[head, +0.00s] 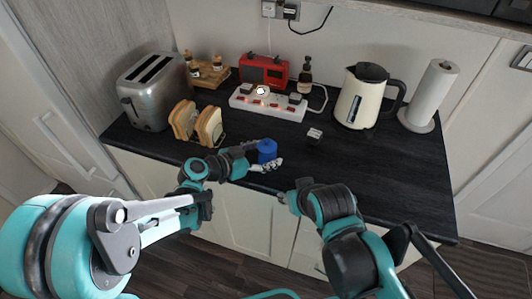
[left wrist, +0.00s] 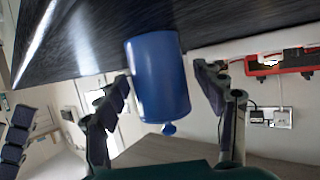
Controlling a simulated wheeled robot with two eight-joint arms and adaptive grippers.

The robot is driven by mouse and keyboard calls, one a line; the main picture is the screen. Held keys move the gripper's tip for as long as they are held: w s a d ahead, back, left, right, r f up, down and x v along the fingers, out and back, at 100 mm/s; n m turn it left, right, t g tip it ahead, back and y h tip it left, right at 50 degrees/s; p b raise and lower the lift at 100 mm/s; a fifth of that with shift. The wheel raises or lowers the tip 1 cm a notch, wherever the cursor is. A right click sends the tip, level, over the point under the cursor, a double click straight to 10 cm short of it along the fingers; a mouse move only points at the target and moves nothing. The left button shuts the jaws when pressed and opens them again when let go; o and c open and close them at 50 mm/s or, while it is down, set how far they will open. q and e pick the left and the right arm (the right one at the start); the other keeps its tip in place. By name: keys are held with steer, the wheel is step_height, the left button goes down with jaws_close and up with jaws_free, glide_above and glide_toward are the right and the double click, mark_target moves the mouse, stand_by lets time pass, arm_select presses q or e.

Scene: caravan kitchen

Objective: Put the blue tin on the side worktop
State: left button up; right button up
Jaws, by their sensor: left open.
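The blue tin (head: 267,151) stands upright near the front edge of the black worktop (head: 370,175). My left gripper (head: 262,157) is open, with its fingers on either side of the tin. In the left wrist view the tin (left wrist: 158,75) sits between the two spread fingers (left wrist: 165,90); I cannot tell whether they touch it. My right gripper (head: 285,197) points left just in front of the worktop edge, and its jaws are too small to read. I cannot tell whether this worktop is the side one.
A toast rack with bread (head: 197,123), a toaster (head: 153,88), a white power strip (head: 268,103), a red radio (head: 263,70), a dark bottle (head: 305,76), a kettle (head: 362,97) and a paper roll (head: 430,92) stand behind. A small cube (head: 314,136) lies nearby. The worktop's right front is clear.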

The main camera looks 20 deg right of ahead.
arm_select(q)
steer(key=s+a+r+n+y+p, duration=0.1)
steer(key=s+a+n+y, duration=0.3)
steer(key=a, duration=0.7)
steer(key=s+a+r+n+t+y+p, duration=0.1)
steer(key=s+a+r+n+y, duration=0.1)
steer(key=s+a+n+y, duration=0.2)
steer(key=s+a+r+n+y+p, duration=0.1)
steer(key=s+a+n+y, duration=0.3)
steer(key=s+a, duration=0.5)
steer(key=a+r+n, duration=0.1)
steer(key=a, duration=0.7)
steer(key=shift+a+t, duration=0.3)
steer(key=shift+a, duration=0.05)
